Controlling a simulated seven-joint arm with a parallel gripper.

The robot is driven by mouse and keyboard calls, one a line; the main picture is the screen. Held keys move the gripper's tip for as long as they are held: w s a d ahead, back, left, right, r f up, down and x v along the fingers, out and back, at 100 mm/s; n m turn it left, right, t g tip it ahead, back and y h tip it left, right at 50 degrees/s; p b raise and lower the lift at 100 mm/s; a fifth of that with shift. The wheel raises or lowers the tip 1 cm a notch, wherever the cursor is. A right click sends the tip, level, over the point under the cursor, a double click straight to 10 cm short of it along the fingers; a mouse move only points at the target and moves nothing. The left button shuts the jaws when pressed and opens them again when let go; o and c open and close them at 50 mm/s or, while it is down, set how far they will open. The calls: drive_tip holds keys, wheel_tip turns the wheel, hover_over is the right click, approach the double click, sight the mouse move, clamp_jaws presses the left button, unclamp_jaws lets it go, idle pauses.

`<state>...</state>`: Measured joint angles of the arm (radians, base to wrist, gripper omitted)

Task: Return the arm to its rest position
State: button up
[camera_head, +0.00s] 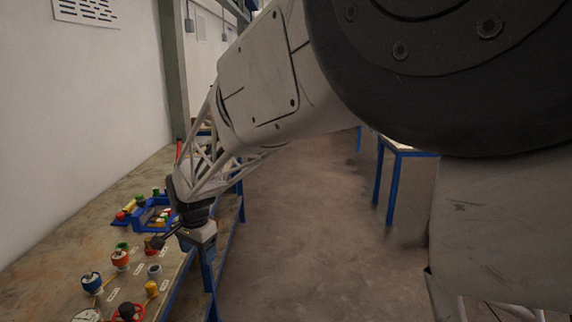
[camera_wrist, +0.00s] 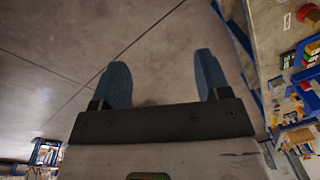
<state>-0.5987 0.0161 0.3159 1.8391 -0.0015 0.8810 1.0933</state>
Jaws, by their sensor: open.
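My gripper (camera_head: 163,241) is at the end of my outstretched arm, at the right edge of the workbench (camera_head: 60,232) in the head view. In the wrist view my gripper (camera_wrist: 160,72) has its two blue fingers wide apart with nothing between them. Bare floor (camera_wrist: 50,50) shows behind the fingers. Several small flanged vessels stand on the bench, among them a blue one (camera_head: 91,281), an orange one (camera_head: 120,260), a grey one (camera_head: 154,271) and a yellow one (camera_head: 151,288). A red one (camera_head: 152,245) appears close to the fingers; I cannot tell the gap.
A blue rack (camera_head: 157,222) with coloured parts stands on the bench behind the vessels. A red ring-shaped part (camera_head: 128,312) is at the near edge. A blue-legged table (camera_head: 402,150) stands across the aisle. The floor (camera_head: 310,240) between is clear. A wall (camera_head: 70,110) bounds the left.

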drive_tip(key=s+d+r+n, duration=0.1)
drive_tip(key=s+d+r, duration=0.2)
drive_tip(key=d, duration=0.5)
drive_tip(key=s+d+r+n+t, duration=0.15)
drive_tip(key=s+d, duration=0.25)
drive_tip(key=d, duration=0.5)
drive_tip(key=s+d+r+g, duration=0.1)
drive_tip(key=s+d+r, duration=0.2)
drive_tip(key=d, duration=0.5)
drive_tip(key=s+d+f+n+t, duration=0.1)
drive_tip(key=s+d+n, duration=0.2)
drive_tip(key=s+d, duration=1.3)
drive_tip(key=s, duration=0.4)
drive_tip(key=shift+f+h, duration=0.15)
drive_tip(key=shift+h, duration=0.25)
idle(3.1)
